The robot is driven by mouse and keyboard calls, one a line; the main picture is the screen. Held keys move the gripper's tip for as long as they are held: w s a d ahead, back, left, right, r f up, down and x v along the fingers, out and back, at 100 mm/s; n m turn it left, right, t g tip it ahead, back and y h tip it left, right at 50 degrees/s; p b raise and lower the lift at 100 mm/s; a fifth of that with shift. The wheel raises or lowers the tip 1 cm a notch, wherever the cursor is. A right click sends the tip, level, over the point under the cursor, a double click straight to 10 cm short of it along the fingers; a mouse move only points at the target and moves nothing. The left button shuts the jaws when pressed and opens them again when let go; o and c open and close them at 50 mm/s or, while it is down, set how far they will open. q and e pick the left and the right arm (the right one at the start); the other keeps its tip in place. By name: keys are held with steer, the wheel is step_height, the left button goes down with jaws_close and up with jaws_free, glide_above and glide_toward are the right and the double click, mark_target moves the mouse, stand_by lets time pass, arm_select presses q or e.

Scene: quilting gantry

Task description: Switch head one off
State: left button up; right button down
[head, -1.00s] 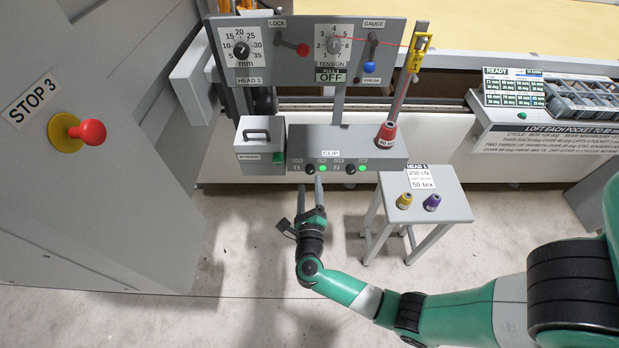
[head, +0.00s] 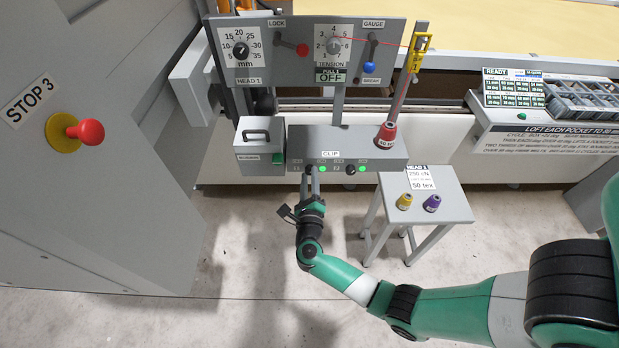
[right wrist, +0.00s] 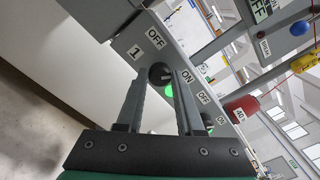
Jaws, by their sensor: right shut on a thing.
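The head one switch is a small black knob (right wrist: 160,72) on the front of the grey panel (head: 345,146), between OFF and ON labels and beside a "1" label in the right wrist view. A lit green lamp (right wrist: 169,91) sits beside it; it also glows in the head view (head: 323,168). My right gripper (head: 311,172) is at the panel front, its two fingers shut on the knob, which they mostly hide in the head view. I cannot tell which way the knob points. My left gripper is not in view.
A second black knob (head: 351,170) with a lit green lamp (head: 362,168) is just to the right. A grey box (head: 260,139) is at the panel's left end, a red cone (head: 386,135) at its right. A small stool (head: 444,205) with two cones stands below right.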

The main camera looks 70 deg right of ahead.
stand_by(0.3)
steer(key=shift+r+n+p, duration=0.15)
steer(key=shift+n+p, duration=0.65)
steer(key=shift+n, duration=0.2)
steer(key=n+p, duration=0.2)
steer(key=n, duration=0.1)
steer(key=n+p, duration=0.1)
steer(key=n, duration=0.3)
steer(key=shift+p, duration=0.35)
steer(key=shift+f+n+p, duration=0.2)
steer(key=shift+n+p, duration=0.3)
steer(key=shift+n, duration=1)
steer(key=c, duration=0.5)
jaws_free()
steer(key=shift+c, duration=0.2)
